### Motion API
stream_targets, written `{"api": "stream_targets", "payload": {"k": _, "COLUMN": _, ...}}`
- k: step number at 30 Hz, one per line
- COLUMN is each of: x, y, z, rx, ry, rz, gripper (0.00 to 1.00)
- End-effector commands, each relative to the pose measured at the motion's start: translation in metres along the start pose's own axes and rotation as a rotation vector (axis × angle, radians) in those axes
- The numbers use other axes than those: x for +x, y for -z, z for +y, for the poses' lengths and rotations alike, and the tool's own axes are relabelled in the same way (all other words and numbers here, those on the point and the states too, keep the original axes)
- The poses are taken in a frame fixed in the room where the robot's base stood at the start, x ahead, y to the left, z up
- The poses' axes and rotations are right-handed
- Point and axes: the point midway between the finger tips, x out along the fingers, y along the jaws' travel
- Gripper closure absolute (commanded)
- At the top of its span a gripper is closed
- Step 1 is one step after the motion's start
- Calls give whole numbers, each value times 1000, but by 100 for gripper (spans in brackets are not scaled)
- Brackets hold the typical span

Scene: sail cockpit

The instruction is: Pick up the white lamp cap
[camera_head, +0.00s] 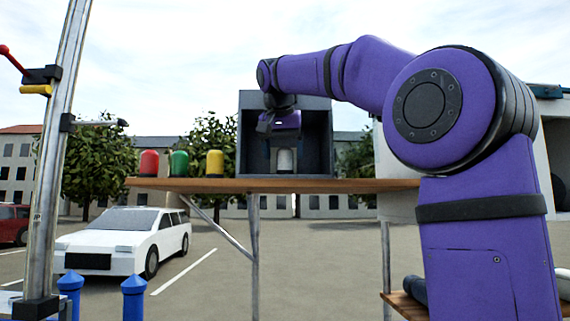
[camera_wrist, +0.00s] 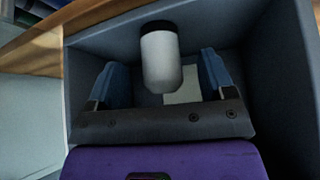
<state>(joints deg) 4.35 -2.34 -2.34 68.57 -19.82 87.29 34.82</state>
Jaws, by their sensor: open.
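The white lamp cap (camera_head: 286,160) stands upright inside a dark grey open-fronted box (camera_head: 243,130) on a wooden shelf. In the wrist view the white cap (camera_wrist: 160,58) has a rounded top and a dark base. My gripper (camera_wrist: 162,88) is open, with one blue finger on each side of the cap and gaps showing between the fingers and the cap. In the head view my gripper is at the box opening above the cap, and its fingers are hard to make out there.
Red (camera_head: 149,163), green (camera_head: 179,163) and yellow (camera_head: 215,163) caps stand on the wooden shelf (camera_head: 300,185), left of the box. The box walls enclose my gripper closely at the sides. A metal mast (camera_head: 58,150) rises at the left. A white car (camera_head: 125,240) is parked behind.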

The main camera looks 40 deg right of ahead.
Motion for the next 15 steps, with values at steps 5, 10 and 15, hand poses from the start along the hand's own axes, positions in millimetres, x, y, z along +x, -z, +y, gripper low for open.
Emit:
{"api": "stream_targets", "payload": {"k": 5, "x": 25, "y": 5, "z": 0, "rx": 0, "ry": -1, "rz": -2, "gripper": 24}}
{"api": "stream_targets", "payload": {"k": 10, "x": 34, "y": 5, "z": 0, "rx": 1, "ry": 1, "rz": 0, "gripper": 24}}
{"api": "stream_targets", "payload": {"k": 15, "x": 33, "y": 5, "z": 0, "rx": 0, "ry": 1, "rz": 0, "gripper": 31}}
